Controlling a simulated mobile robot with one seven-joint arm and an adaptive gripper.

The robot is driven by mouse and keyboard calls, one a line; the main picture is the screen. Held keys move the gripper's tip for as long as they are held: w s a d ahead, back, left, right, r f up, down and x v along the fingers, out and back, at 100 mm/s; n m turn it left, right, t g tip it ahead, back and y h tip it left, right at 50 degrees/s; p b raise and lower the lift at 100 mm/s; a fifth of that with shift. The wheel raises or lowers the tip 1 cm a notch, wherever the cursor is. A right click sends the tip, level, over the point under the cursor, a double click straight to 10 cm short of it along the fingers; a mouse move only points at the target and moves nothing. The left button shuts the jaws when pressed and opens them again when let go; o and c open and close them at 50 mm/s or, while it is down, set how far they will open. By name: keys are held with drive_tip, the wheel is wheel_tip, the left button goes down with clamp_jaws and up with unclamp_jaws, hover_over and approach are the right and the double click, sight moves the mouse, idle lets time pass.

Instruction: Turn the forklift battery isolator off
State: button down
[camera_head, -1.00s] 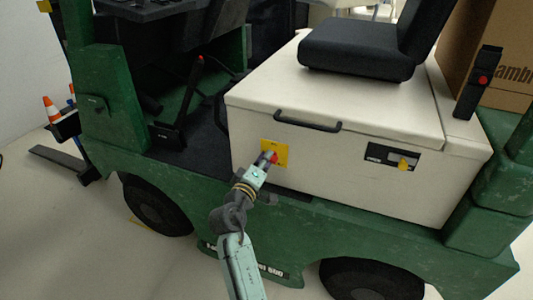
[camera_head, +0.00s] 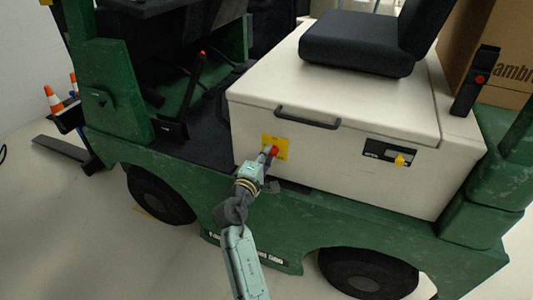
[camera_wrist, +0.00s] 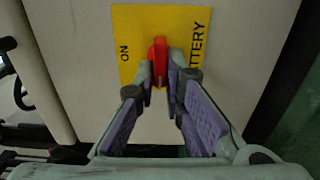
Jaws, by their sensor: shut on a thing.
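The battery isolator is a red handle (camera_wrist: 158,50) on a yellow plate (camera_wrist: 133,22), on the white side of the forklift's battery box. In the wrist view the plate reads "ON" and "BATTERY", and the handle lies along the picture's vertical. My gripper (camera_wrist: 163,84) has its fingers closed around the near end of the red handle. In the head view the red handle (camera_head: 273,150) and yellow plate (camera_head: 283,142) show beyond my gripper (camera_head: 265,152), which reaches them from the lower left. The handle's gripped end is partly hidden by the fingers.
A black handle bar (camera_head: 307,118) sits above the plate. A black panel with a yellow knob (camera_head: 400,160) is to the right. The black seat (camera_head: 358,42) is on top of the white box (camera_head: 340,185). A red-tipped lever (camera_head: 202,56) stands at the left.

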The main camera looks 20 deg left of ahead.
drive_tip(key=c, duration=1.7)
unclamp_jaws()
drive_tip(key=s, duration=1.2)
drive_tip(key=shift+a, duration=0.2)
